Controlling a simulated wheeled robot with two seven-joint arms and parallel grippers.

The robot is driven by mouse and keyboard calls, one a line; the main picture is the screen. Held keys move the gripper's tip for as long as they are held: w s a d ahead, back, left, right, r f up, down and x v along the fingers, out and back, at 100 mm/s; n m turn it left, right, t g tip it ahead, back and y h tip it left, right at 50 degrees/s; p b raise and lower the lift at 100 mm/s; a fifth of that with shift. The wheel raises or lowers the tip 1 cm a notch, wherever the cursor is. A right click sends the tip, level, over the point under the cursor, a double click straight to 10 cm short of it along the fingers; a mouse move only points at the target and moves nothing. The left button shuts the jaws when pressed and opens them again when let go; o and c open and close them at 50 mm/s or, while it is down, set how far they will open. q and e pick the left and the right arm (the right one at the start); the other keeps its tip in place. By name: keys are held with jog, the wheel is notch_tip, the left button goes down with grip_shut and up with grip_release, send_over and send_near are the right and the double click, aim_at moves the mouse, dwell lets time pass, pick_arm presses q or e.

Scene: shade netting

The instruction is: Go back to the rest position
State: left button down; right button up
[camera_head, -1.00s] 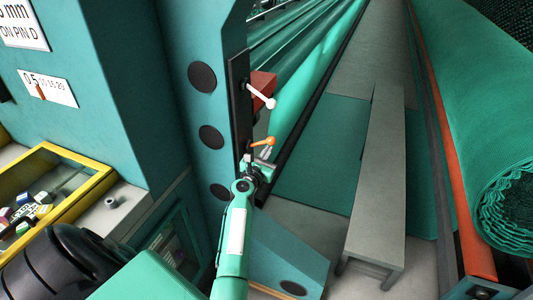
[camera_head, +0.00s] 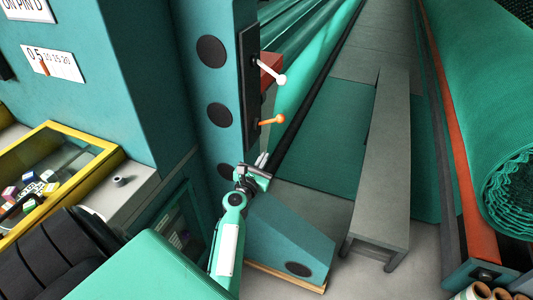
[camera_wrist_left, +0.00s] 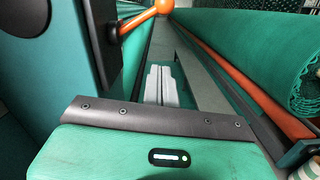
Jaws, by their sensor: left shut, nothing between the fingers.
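My left gripper (camera_head: 262,161) is in the middle of the head view, in front of the teal machine panel and below the orange-knobbed lever (camera_head: 271,120). Its fingers are together and empty, and they show as pale fingers in the left wrist view (camera_wrist_left: 161,86). The gripper is apart from the lever, whose orange knob also shows at the top of the wrist view (camera_wrist_left: 163,6). A white-knobbed lever (camera_head: 271,69) sits higher on the same black plate, by a red block. My right gripper is not in view.
A yellow-framed glass-topped box (camera_head: 104,150) with small coloured pieces is at the left. A grey bench (camera_head: 379,170) stands right of the gripper. A large green netting roll (camera_head: 486,110) lies behind an orange rail (camera_head: 453,130) at the right. Bare floor shows by the bench.

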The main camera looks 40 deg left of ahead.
pick_arm(q)
jog(key=shift+s, duration=0.1)
dwell(0.5)
jog(key=d+f+m+g+h, duration=0.1)
jog(key=d+f+m, duration=0.2)
jog(key=f, duration=0.3)
jog(key=s+d+f+m+g+h, duration=0.1)
jog(key=d+f+m+g, duration=0.15)
jog(key=f, duration=0.35)
jog(key=d+f+m+g+h, duration=0.1)
jog(key=d+f+m, duration=0.25)
jog(key=f, duration=0.35)
jog(key=s+d+f+m+g+h, duration=0.1)
jog(key=s+d+f+m+g, duration=0.2)
jog(key=s+f+m, duration=0.5)
jog(key=s+d+f+m+g+h, duration=0.15)
jog(key=s+d+f+m, duration=0.3)
jog(key=f, duration=0.75)
jog(key=s+d+f+m+g, duration=0.1)
jog(key=s+f+m+g, duration=0.45)
jog(key=s+f, duration=0.8)
jog(key=s+a+f+m+g, duration=0.1)
jog(key=s+m, duration=0.5)
jog(key=s, duration=0.6)
jog(key=s+a+f+m+g+y, duration=0.1)
jog(key=s+f+m, duration=0.3)
jog(key=s, duration=0.9)
jog(key=shift+m+g, duration=0.55)
jog(key=shift+m, duration=0.65)
jog(key=shift+f, duration=0.1)
